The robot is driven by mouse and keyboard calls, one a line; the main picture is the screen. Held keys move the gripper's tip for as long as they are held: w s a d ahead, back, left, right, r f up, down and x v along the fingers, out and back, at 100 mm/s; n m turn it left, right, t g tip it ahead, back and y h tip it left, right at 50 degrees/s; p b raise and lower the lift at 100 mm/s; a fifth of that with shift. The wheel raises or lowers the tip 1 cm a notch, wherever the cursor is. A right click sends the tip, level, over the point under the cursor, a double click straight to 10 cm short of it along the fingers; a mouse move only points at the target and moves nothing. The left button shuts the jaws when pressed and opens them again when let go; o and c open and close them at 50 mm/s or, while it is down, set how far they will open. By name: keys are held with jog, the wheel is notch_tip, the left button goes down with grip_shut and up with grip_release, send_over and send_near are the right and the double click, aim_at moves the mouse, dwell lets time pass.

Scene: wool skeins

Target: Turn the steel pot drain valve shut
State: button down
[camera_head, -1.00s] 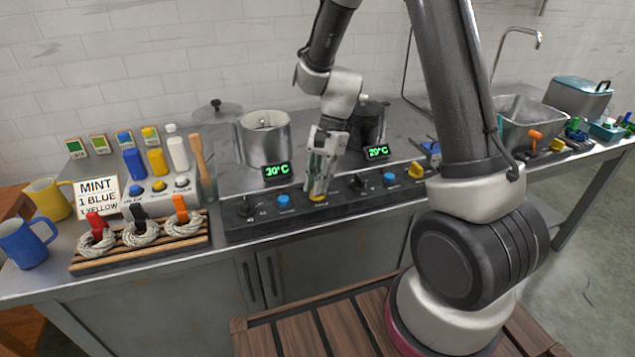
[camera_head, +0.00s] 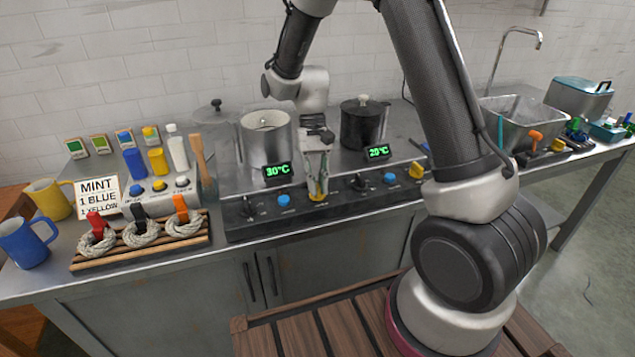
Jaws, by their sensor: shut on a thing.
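The steel pot (camera_head: 266,142) stands on the left part of the stove, with a green 30°C display (camera_head: 277,170) in front of it. A row of knobs runs along the front panel below. My gripper (camera_head: 318,190) points down at the panel right of the blue knob (camera_head: 284,201). Its fingers are shut on the yellow valve knob (camera_head: 319,198), which lies below and right of the steel pot. The fingers hide much of that knob, so its exact angle is hard to tell.
A dark pot (camera_head: 362,125) with a 20°C display (camera_head: 379,152) stands to the right. Another blue knob (camera_head: 389,178) and yellow knob (camera_head: 416,171) sit farther right. A rack with wool skeins (camera_head: 140,234) lies at the left. The sink (camera_head: 520,115) is at the right.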

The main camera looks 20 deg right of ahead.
jog(key=shift+s+f+n+h, duration=0.2)
jog(key=shift+n+h, duration=0.1)
jog(key=shift+n, duration=0.3)
jog(key=c, duration=1.5)
grip_release()
jog(key=shift+w+r, duration=0.15)
jog(key=shift+r, duration=0.05)
jog(key=shift+w+r, duration=0.15)
jog(key=shift+r, duration=0.15)
jog(key=v, duration=1.1)
